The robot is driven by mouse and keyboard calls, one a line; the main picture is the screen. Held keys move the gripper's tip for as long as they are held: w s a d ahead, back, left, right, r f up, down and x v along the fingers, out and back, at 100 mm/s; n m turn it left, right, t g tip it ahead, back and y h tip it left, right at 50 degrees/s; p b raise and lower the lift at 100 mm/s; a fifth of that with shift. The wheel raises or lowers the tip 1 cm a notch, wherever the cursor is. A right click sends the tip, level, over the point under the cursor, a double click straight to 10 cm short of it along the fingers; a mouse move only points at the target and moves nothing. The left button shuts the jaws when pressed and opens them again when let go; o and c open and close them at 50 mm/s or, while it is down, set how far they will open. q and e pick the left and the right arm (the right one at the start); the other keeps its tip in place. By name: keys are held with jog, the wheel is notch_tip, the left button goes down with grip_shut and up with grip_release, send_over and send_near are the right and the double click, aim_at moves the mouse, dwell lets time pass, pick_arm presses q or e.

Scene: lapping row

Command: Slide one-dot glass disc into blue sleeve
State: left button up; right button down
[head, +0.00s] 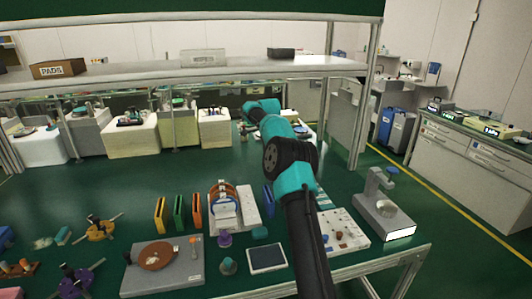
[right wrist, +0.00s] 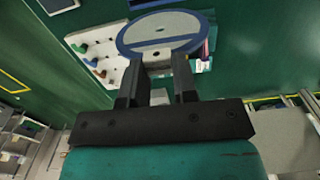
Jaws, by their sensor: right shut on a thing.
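My right gripper (right wrist: 157,68) is shut on a round disc (right wrist: 165,28) with a pale grey face and a blue rim. A small dark mark shows on its face; I cannot count dots for certain. The disc is held flat out beyond the fingertips. In the head view my right arm hides the disc and fingertips. The blue sleeve (head: 268,197) stands upright on the bench, just left of my right arm and partly covered by it. My left gripper is not in view.
Yellow (head: 160,215), green (head: 178,213) and orange (head: 196,211) sleeves stand left of a white rack (head: 242,207) bearing orange-rimmed rings. A grey plate (head: 165,280), a dark-topped pad (head: 267,258) and a white board with knobs (head: 350,226) lie in front. A scale-like stand (head: 385,217) is right.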

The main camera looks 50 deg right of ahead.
jog(key=shift+f, duration=0.1)
jog(key=shift+f, duration=2.8)
jog(key=shift+f, duration=4.9)
jog(key=c, duration=0.8)
grip_release()
